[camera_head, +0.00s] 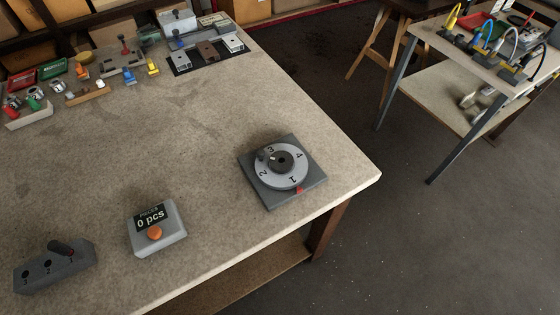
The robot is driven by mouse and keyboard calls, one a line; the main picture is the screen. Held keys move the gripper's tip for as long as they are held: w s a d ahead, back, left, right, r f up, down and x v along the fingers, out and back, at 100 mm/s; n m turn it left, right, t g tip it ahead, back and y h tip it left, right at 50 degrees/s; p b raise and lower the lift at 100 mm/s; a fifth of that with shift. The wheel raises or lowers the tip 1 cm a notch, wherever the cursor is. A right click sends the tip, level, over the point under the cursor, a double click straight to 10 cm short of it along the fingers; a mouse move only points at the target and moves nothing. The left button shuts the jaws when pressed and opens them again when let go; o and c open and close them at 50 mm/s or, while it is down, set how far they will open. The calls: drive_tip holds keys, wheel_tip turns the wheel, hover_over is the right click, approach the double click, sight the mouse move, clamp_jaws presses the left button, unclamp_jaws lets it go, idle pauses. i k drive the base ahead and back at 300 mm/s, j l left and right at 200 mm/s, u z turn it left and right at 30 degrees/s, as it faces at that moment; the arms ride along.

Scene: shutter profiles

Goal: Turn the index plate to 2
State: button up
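The index plate (284,178) is a light grey disc with a dark hub, set on a square dark grey base (309,199) near the table's right corner. It bears the numbers 1, 2, 3 and 4. A small red pointer (299,190) sits at the front edge of the base, and the 1 is the number closest to it. The 2 is at the disc's left, the 3 at upper left and the 4 at upper right. A small grey knob (262,155) stands on the disc near the 3. My gripper is not in view.
A counter box (171,240) reading "0 pcs" with an orange button and a grey lever box (54,270) marked 1, 2, 3 stand at the front left. Several parts and fixtures crowd the table's back. The tabletop (180,150) around the index plate is clear.

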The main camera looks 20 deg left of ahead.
sight(271, 180)
drive_tip(key=l+u, duration=0.1)
drive_tip(key=u, duration=0.25)
drive_tip(key=l+u, duration=0.1)
drive_tip(key=u, duration=0.25)
drive_tip(key=l+u, duration=0.15)
drive_tip(key=u, duration=0.15)
drive_tip(key=i, duration=0.05)
